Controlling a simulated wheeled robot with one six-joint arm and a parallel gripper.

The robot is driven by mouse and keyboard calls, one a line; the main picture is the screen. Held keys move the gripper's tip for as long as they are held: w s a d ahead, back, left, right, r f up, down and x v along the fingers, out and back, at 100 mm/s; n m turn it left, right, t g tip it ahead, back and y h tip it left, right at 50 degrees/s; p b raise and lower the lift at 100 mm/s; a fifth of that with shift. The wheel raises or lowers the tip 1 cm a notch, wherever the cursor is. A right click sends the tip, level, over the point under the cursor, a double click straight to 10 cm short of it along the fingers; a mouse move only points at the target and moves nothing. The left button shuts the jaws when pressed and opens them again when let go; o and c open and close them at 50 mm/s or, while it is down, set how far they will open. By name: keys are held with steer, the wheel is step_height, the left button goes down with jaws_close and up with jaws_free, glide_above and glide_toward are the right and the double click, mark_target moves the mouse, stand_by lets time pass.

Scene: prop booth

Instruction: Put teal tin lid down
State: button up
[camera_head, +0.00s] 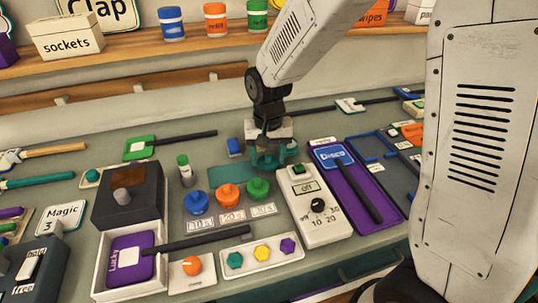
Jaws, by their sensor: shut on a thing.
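My gripper (272,158) hangs over the back middle of the bench, pointing down. It is shut on the teal tin lid (266,163), which shows only partly at the fingertips. The lid is close above or at the bench top; I cannot tell whether it touches. A flat teal patch (224,176) lies on the bench just left of it. The green knobbed piece (258,189) is just in front of the gripper, with an orange one (228,195) and a blue one (196,203) further left.
A wooden shelf (130,53) runs behind.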

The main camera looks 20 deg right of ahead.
mark_target(269, 156)
steer(key=shift+f, duration=0.6)
steer(key=o, duration=1)
steer(key=shift+c, duration=0.2)
step_height(269, 156, up, 13)
steer(key=shift+r, duration=0.2)
steer(key=s+d+r, duration=0.1)
steer(key=s+d, duration=0.2)
steer(key=s, duration=0.5)
steer(key=s+d+r+n, duration=0.1)
steer(key=s+d, duration=0.3)
steer(key=s, duration=0.4)
steer(key=s+d+r+n+t, duration=0.1)
steer(key=s+d+r, duration=0.2)
steer(key=s, duration=0.6)
steer(key=shift+d+r, duration=0.15)
steer(key=shift+d, duration=0.25)
